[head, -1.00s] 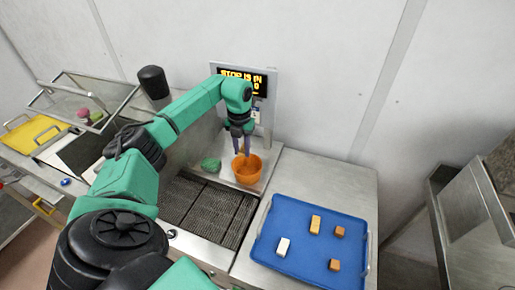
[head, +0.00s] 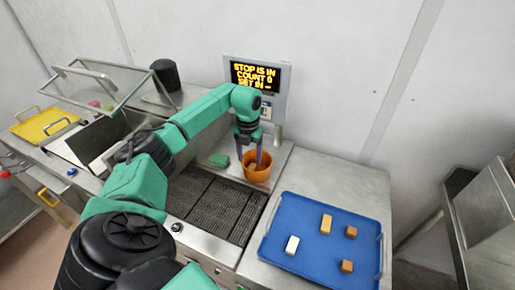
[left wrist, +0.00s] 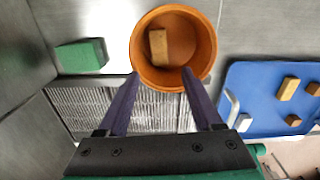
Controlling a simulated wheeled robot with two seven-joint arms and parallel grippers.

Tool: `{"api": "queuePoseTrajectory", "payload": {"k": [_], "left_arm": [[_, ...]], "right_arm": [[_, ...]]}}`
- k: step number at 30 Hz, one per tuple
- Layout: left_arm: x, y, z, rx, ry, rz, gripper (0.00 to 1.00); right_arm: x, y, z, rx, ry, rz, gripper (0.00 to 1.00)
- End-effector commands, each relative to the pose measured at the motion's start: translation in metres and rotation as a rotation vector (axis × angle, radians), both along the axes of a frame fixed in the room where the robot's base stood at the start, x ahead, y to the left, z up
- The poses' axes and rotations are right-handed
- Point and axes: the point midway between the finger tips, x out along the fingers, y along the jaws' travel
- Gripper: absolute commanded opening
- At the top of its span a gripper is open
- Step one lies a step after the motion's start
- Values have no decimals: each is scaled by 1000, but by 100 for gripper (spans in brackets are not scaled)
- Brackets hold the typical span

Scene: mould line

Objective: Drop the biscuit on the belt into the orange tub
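The orange tub (head: 257,173) stands on the metal ledge behind the dark belt, below the display. In the left wrist view the tub (left wrist: 206,45) is seen from above, and a tan biscuit (left wrist: 158,47) lies inside it. The biscuit also shows in the tub in the head view (head: 254,167). My left gripper (head: 250,162) is at the tub's mouth. Its two fingers (left wrist: 160,78) are spread wide with nothing between them, near the tub's front rim. My right gripper is not in view.
A green block (head: 219,160) lies left of the tub. The dark slatted belt (head: 215,207) is bare where it shows. A blue tray (head: 315,263) with several small blocks is at the right. A display (head: 256,76) stands behind the tub.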

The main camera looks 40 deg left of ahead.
Motion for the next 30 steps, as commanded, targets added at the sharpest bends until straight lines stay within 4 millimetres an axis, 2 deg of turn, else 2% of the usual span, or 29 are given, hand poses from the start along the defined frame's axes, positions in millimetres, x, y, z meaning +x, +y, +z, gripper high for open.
{"api": "queuePoseTrajectory", "payload": {"k": [5,8,17,19,23,30], "left_arm": [[1,0,9,1,-4,0,67],[1,1,26,1,-6,1,67],[1,0,114,0,-9,0,67],[0,0,134,1,-5,1,67],[-1,0,146,1,-2,1,67],[-1,0,146,0,-1,0,67]], "right_arm": [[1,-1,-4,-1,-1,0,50],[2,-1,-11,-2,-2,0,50],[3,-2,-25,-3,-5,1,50],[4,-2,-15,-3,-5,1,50],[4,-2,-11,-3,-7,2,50],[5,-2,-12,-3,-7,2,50]]}}
